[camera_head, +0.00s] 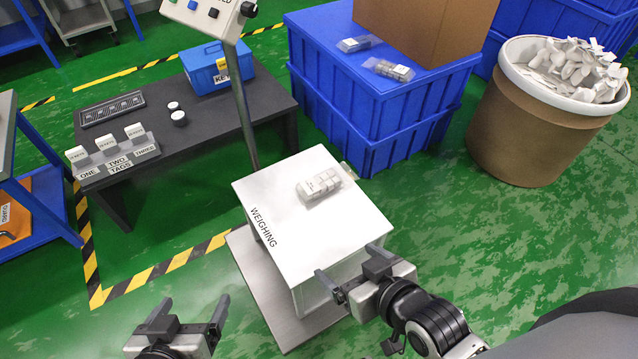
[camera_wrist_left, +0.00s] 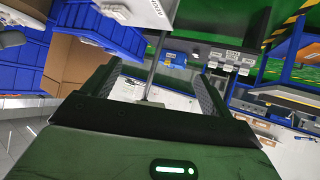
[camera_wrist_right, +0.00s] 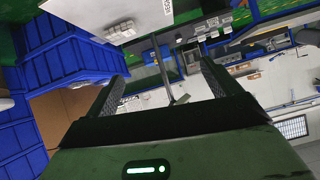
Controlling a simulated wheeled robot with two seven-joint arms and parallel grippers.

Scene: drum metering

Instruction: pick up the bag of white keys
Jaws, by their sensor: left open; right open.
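The clear bag of white keys (camera_head: 320,185) lies on the white top of the weighing stand (camera_head: 270,196), towards its back right. The bag also shows in the right wrist view (camera_wrist_right: 121,30), at the edge of the white top. My right gripper (camera_head: 345,272) is open and empty, by the front right edge of the stand, apart from the bag. My left gripper (camera_head: 190,312) is open and empty, low at the front left, off the stand. In the left wrist view a pale bag-like shape shows on the stand's top.
A dark low table (camera_head: 205,135) at the left holds a blue box (camera_head: 215,70), a tray and labelled tag blocks. Blue crates (camera_head: 385,110) with a carton (camera_head: 430,25) and more bags stand behind. A drum (camera_head: 535,125) full of white pieces is at the right. A post rises behind the stand.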

